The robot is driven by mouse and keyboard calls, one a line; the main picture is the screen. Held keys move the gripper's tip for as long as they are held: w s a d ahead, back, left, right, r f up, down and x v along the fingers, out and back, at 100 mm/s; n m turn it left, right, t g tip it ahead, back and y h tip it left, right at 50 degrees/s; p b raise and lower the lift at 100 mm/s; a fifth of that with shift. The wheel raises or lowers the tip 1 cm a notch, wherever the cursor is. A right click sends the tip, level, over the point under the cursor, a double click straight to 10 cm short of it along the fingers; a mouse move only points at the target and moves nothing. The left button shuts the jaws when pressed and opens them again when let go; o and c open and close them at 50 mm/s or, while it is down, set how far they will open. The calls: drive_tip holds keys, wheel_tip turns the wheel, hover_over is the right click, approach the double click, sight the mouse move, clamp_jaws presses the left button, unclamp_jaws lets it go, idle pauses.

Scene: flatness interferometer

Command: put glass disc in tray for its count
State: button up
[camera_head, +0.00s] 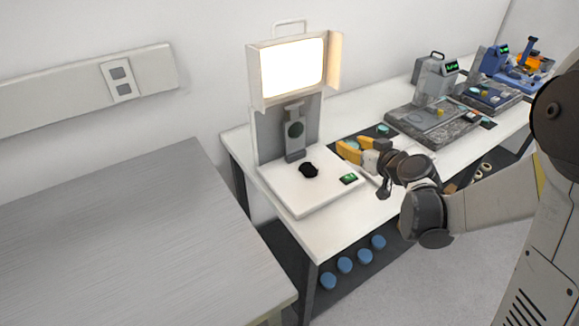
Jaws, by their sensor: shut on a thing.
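My gripper (350,150), with yellow fingers, is over the bench to the right of the interferometer (292,72). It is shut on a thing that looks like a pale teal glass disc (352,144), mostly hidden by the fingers. Another teal disc (383,129) lies on a dark mat or tray (343,140) behind the gripper. The interferometer has a bright lit screen and a white base with a round black stage (308,170), which looks empty.
The white bench (325,230) runs back to the right, with a grey instrument (435,78) and a blue instrument (495,62). Several blue round things (344,265) lie on its lower shelf. A bare grey table (120,225) stands at left.

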drive_tip(key=shift+w+a, duration=0.1)
drive_tip(key=shift+a, duration=0.05)
drive_tip(key=b, duration=0.5)
hover_over(309, 169)
drive_tip(key=f, duration=0.7)
drive_tip(key=shift+w+a+f, duration=0.15)
drive_tip(key=shift+a+f, duration=0.15)
drive_tip(key=shift+f, duration=0.05)
drive_tip(key=shift+d+f+b, duration=0.15)
drive_tip(key=shift+f+b, duration=0.3)
drive_tip(key=shift+f, duration=0.3)
drive_tip(key=shift+d+f+b, duration=0.1)
drive_tip(key=shift+f+b, duration=0.35)
drive_tip(key=shift+f, duration=0.25)
drive_tip(key=shift+f, duration=0.1)
drive_tip(key=o, duration=1.2)
drive_tip(key=shift+c, duration=0.2)
